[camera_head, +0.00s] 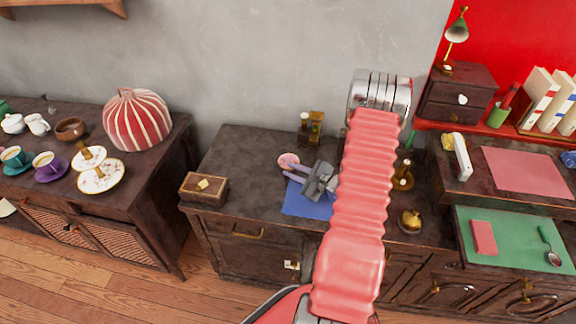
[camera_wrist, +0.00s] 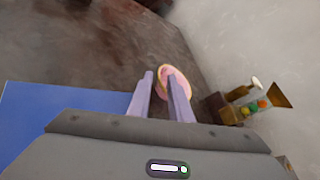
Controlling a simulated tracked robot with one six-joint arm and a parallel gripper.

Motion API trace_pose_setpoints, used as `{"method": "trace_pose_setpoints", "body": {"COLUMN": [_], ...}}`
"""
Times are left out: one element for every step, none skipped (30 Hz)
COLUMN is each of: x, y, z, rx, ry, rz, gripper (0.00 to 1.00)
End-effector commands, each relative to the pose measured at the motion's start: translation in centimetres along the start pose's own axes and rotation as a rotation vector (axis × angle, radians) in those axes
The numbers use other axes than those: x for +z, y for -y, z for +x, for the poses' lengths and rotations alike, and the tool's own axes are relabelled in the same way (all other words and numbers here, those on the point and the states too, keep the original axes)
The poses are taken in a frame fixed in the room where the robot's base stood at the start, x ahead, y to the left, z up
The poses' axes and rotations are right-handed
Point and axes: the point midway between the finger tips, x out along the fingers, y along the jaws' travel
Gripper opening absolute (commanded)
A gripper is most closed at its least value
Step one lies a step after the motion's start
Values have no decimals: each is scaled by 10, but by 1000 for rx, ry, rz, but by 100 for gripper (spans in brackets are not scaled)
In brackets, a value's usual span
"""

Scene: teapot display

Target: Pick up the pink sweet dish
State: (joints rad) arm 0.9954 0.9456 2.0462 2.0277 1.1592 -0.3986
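In the wrist view the small round dish (camera_wrist: 177,82) shows pink with a paler yellowish rim, just past my fingertips and partly hidden by the right finger. My gripper (camera_head: 288,174) is above the cabinet over the blue mat, its fingers pointing left toward the dish. In the wrist view my gripper (camera_wrist: 158,76) has its two lilac fingers apart, with nothing held between them. I cannot tell whether the right finger touches the dish.
The blue mat (camera_head: 304,205) lies below my gripper. A wooden box (camera_head: 203,189) stands at the cabinet's left end. The cabinet top is bare between box and dish.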

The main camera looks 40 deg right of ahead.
Motion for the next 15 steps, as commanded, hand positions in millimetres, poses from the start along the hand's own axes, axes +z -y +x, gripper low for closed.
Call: {"method": "trace_pose_setpoints", "body": {"x": [1, 1, 1, 1, 0, 0, 0, 0, 0, 0, 0, 0, 0, 0, 0], "y": [-1, -1, -1, 0, -1, -1, 0, 0, 0, 0, 0, 0, 0, 0, 0], "z": [8, 12, 18, 22, 24, 28, 29, 31, 32, 32, 32, 32, 32, 32, 32], "rx": [3, 3, 2, 2, 2, 1, 1, 1, 0, 0, 0, -1, -1, -1, -1], "ry": [2, 2, 2, 2, 2, 1, 1, 1, 1, 1, 1, 1, 1, 1, 1], "rz": [-2, -2, -2, -2, -2, -1, -1, -1, -1, -1, -1, -1, -1, -1, -1], "gripper": [18, 18, 18, 18, 18, 18, 18, 18, 18, 18, 18, 18, 18, 18, 18]}}
